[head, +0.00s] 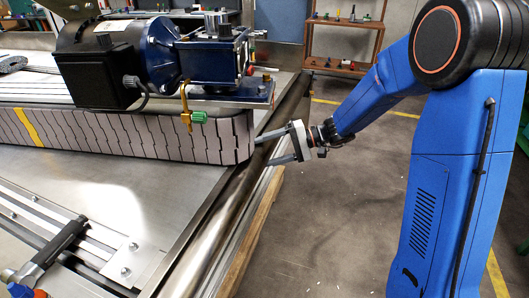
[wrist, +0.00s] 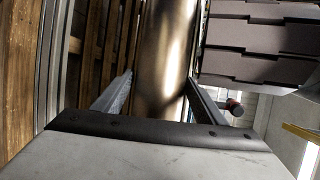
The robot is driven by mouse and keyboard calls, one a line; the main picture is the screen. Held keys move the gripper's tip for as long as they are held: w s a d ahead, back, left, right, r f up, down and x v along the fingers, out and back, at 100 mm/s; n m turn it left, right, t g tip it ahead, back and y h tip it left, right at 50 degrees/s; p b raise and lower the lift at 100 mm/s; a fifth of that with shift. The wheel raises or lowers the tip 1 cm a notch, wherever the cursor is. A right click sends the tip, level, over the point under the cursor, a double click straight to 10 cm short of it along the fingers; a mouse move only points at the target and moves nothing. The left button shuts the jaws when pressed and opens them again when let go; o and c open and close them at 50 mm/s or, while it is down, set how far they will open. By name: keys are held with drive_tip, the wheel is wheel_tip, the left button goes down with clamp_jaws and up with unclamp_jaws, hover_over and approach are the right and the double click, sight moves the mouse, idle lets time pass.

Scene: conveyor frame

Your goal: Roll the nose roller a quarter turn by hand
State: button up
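The nose roller (head: 213,235) is a long, bare metal cylinder along the right edge of the conveyor frame. In the wrist view the nose roller (wrist: 162,40) runs straight away from me, brown-grey with a bright streak. My gripper (head: 264,150) reaches in from the right, with one finger on each side of the roller. In the wrist view my gripper (wrist: 159,78) has its fingers spread, with the roller between them. A thin gap seems to show at the left fingertip; contact on the right cannot be told. The roller's underside is hidden.
The slatted belt (head: 130,132) with a yellow slat ends close beside my fingers. Wooden slats (wrist: 92,50) lie left in the wrist view. Floor right of the frame is open.

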drive_tip(key=shift+o, duration=0.8)
drive_tip(key=v, duration=1.7)
drive_tip(key=shift+d, duration=0.2)
wheel_tip(320, 180, down, 7)
drive_tip(key=s+n+y, duration=0.2)
drive_tip(key=y, duration=0.2)
drive_tip(key=a, duration=0.5)
drive_tip(key=a+r, duration=0.1)
drive_tip(key=a, duration=0.5)
drive_tip(key=s+a, duration=0.1)
drive_tip(key=a, duration=0.4)
drive_tip(key=shift+a+r, duration=0.25)
drive_tip(key=shift+a, duration=0.05)
drive_tip(key=shift+c, duration=0.7)
drive_tip(key=c, duration=0.9)
